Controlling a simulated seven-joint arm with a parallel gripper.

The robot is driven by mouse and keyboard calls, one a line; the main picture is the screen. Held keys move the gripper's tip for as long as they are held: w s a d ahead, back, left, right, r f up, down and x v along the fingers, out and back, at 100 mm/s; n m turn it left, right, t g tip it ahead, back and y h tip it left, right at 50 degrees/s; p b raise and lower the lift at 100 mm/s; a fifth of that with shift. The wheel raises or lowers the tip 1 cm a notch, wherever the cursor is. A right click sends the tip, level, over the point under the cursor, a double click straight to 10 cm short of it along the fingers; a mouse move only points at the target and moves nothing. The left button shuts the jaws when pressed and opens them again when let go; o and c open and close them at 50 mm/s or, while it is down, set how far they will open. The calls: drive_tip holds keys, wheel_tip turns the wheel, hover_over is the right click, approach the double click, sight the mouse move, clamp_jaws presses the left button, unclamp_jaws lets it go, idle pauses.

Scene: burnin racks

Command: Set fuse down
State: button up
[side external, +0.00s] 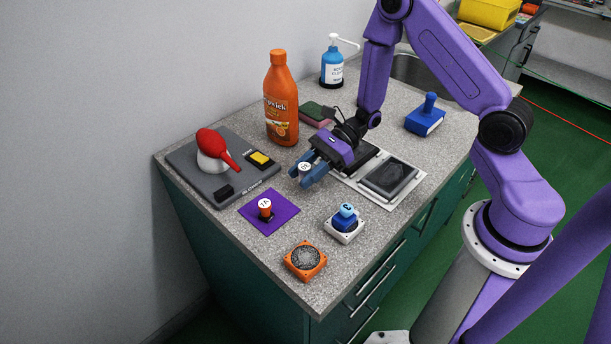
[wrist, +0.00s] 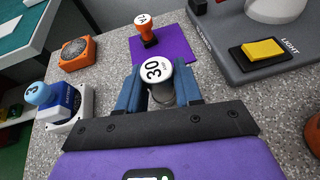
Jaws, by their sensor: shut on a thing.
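A fuse with a white top marked 30 (wrist: 154,70) and a grey body sits between the fingers of my gripper (wrist: 160,92), which is shut on it. In the side view the fuse (side external: 305,168) is low over the speckled counter, and I cannot tell whether it touches. My gripper (side external: 308,174) hides part of its body. An orange-red fuse with a white top (side external: 265,205) stands upright on a purple mat (side external: 286,211), beyond the held fuse in the wrist view. A blue piece with a light-blue top (side external: 346,212) sits in a white square base (side external: 343,235).
An orange box with a round grille (side external: 306,261) is near the front corner. A grey board (side external: 190,177) with a red-and-white device (side external: 213,150) and a yellow switch (side external: 260,159) lies left. An orange bottle (side external: 281,100) stands behind. Bare counter lies between the mat and white base.

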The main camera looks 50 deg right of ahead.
drive_tip(key=shift+f, duration=0.65)
drive_tip(key=o, duration=1)
drive_tip(key=shift+f, duration=0.1)
drive_tip(key=shift+o, duration=0.2)
